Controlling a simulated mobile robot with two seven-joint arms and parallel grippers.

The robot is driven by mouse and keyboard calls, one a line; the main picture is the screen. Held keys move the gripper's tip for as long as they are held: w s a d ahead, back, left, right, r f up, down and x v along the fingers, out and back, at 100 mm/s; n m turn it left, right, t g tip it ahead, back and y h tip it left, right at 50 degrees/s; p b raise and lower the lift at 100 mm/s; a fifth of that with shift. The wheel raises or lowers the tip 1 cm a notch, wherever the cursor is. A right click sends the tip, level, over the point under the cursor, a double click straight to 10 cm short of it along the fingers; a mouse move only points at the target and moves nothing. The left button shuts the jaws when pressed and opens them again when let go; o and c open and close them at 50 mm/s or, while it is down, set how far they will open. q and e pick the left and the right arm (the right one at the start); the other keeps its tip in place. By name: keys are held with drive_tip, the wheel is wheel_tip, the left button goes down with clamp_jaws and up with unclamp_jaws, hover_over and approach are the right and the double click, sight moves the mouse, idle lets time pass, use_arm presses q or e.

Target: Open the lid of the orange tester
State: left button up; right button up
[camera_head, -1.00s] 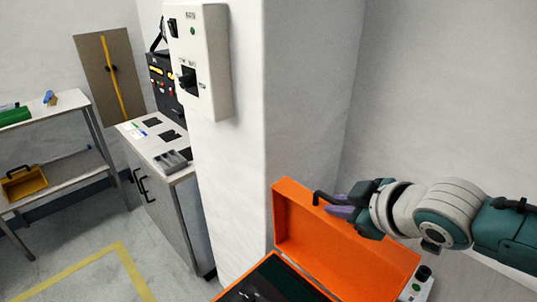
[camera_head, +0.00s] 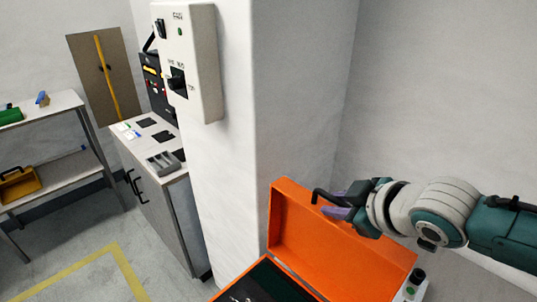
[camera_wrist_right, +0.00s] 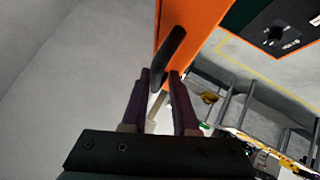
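The orange tester is an open case at the bottom of the head view. Its orange lid (camera_head: 325,240) stands raised and tilted back, and it also shows at the top of the wrist view (camera_wrist_right: 205,28). The dark inside of the base (camera_head: 262,284) shows, partly cut off by the frame. A black handle (camera_head: 320,194) sticks out from the lid. My right gripper (camera_head: 337,206) is at this handle, with its purple fingers (camera_wrist_right: 159,82) on either side of the handle bar (camera_wrist_right: 172,48) and appearing to close on it. My left gripper is not in view.
A white wall pillar (camera_head: 222,170) stands beside the case and carries a grey switch box (camera_head: 200,60). A small box with a green button (camera_head: 411,287) is right of the lid. A cabinet (camera_head: 160,205) and shelf (camera_head: 50,180) stand farther left.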

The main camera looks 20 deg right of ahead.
drive_tip(key=shift+s+r, duration=0.25)
drive_tip(key=p+v, duration=0.1)
drive_tip(key=v, duration=0.8)
drive_tip(key=shift+p, duration=0.35)
drive_tip(key=shift+s, duration=0.1)
